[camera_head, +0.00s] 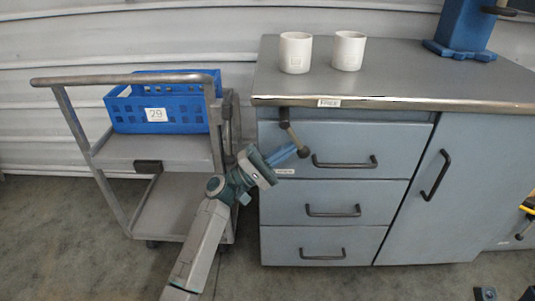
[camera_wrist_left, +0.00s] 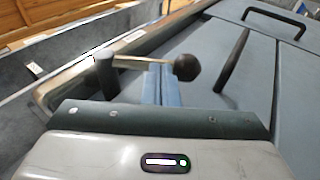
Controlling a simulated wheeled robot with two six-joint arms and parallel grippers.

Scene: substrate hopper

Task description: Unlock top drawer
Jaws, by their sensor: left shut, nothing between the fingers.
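The top drawer (camera_head: 398,137) is in the upper left of the grey-blue cabinet and looks closed, with a dark bar handle (camera_head: 345,162). A lever (camera_head: 291,130) with a dark ball knob hangs from under the worktop's left front edge, slanting down to the right across the drawer front. It also shows in the left wrist view as a rod with a ball knob (camera_wrist_left: 187,67). My left gripper (camera_head: 299,147) is shut and empty, its blue fingertips close to the knob. In the wrist view the fingers (camera_wrist_left: 161,84) lie beside the rod; contact is unclear.
Two white cups (camera_head: 296,53) and a blue stand (camera_head: 464,28) are on the worktop (camera_head: 410,72). Two lower drawers (camera_head: 290,203) and a door (camera_head: 440,215) are below. A trolley (camera_head: 150,150) with a blue crate (camera_head: 165,112) stands left, close to my left arm.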

